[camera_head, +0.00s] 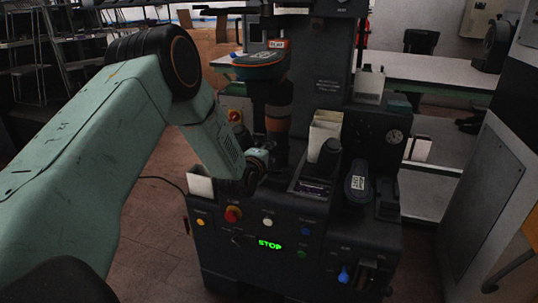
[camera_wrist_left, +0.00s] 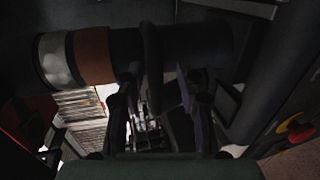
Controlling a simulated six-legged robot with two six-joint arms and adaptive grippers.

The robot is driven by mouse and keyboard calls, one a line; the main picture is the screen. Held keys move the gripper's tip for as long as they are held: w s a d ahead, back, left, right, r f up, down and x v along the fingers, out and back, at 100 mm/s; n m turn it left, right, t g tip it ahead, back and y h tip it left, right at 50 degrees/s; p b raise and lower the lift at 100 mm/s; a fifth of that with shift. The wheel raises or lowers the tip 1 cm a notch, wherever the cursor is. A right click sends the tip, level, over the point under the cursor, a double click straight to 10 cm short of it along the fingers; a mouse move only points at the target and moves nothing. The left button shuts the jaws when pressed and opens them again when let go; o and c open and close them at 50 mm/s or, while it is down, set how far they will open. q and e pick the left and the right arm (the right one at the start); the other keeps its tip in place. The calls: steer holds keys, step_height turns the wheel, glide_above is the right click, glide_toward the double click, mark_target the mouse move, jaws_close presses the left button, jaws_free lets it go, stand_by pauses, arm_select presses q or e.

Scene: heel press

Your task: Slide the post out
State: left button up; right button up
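A dark upright post with a brown-orange band (camera_head: 278,122) stands at the heel press, below a rounded head with a red label (camera_head: 262,66). In the left wrist view it appears as a sideways dark cylinder with a brown band (camera_wrist_left: 93,56) and a pale grey band. My left gripper (camera_head: 262,165) is low at the post, above the front panel. In the wrist view its two fingers (camera_wrist_left: 160,92) are apart, with a dark rounded part of the machine between or just beyond them. Shadow hides whether they touch it. My right gripper is not in view.
The press's front panel has a red knob (camera_head: 233,214), a green STOP display (camera_head: 270,244) and a blue lever (camera_head: 344,274). A pale box (camera_head: 323,134) and a dark rounded block (camera_head: 358,183) stand right of the gripper. A grey panel (camera_head: 488,190) stands far right.

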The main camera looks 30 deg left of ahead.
arm_select(q)
steer(key=v, duration=1.2)
steer(key=shift+f, duration=0.1)
stand_by(0.4)
steer(key=s+d+f+m+g+h, duration=0.2)
steer(key=s+d+f+m+g, duration=0.25)
steer(key=s+f+m, duration=0.2)
steer(key=s+d+f+m+g+h, duration=0.1)
steer(key=s+d+f+m+g, duration=0.2)
steer(key=s+d+f+m, duration=0.4)
steer(key=s+d+f+m+g, duration=0.1)
steer(key=s+f, duration=0.3)
steer(key=s, duration=0.4)
steer(key=s+d+f+m+g, duration=0.2)
steer(key=s+f+m+g, duration=0.1)
steer(key=s, duration=0.5)
steer(key=s+d+f+m+g, duration=0.1)
steer(key=s+f+m+g, duration=0.2)
steer(key=s+f, duration=0.2)
steer(key=s, duration=0.3)
steer(key=shift+s+d, duration=0.3)
